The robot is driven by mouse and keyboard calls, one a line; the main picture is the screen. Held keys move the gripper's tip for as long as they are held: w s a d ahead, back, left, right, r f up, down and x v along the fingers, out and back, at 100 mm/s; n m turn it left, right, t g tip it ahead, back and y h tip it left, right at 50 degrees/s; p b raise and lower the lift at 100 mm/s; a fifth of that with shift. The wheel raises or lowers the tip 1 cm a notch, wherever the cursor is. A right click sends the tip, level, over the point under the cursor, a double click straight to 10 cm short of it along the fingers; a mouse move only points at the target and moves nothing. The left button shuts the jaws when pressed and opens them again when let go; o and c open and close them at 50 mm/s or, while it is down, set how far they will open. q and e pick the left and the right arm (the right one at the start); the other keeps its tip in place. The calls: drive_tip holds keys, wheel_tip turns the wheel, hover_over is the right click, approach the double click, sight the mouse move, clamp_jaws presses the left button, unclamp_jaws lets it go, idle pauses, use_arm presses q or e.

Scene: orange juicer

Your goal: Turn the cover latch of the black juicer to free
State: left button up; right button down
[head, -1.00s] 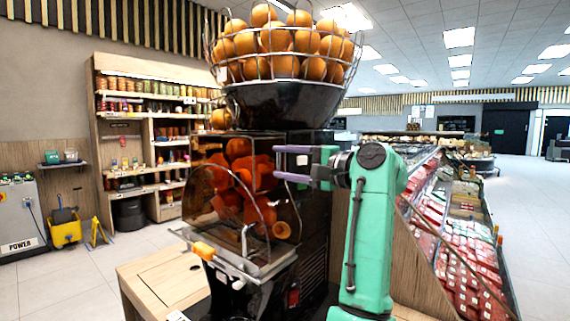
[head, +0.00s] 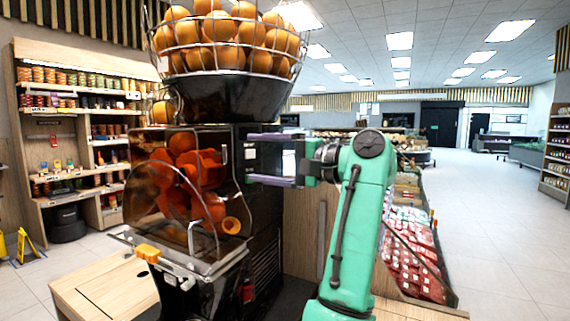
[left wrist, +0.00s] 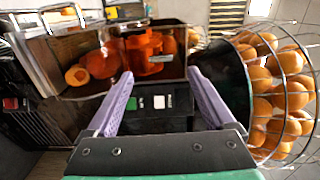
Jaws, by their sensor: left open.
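The black juicer (head: 262,220) stands left of centre in the head view, with a clear curved cover (head: 165,205) over its front and orange parts inside. An orange-yellow piece (head: 148,252) sits on the front edge below the cover; I cannot tell whether it is the cover latch. My left gripper (head: 255,158) is open and empty, its purple fingers pointing left by the juicer's upper side. In the left wrist view, the open fingers (left wrist: 160,76) frame a dark panel (left wrist: 140,123) with green and white buttons; contact is unclear. My right gripper is out of view.
A wire basket of oranges (head: 228,30) tops the juicer; it also shows close on the right in the left wrist view (left wrist: 283,85). A wooden counter (head: 85,290) lies front left. Shelves (head: 30,130) stand behind left, and a display of packed goods (head: 412,255) right. The floor at right is clear.

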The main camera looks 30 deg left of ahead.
use_arm(q)
drive_tip(key=d, duration=0.7)
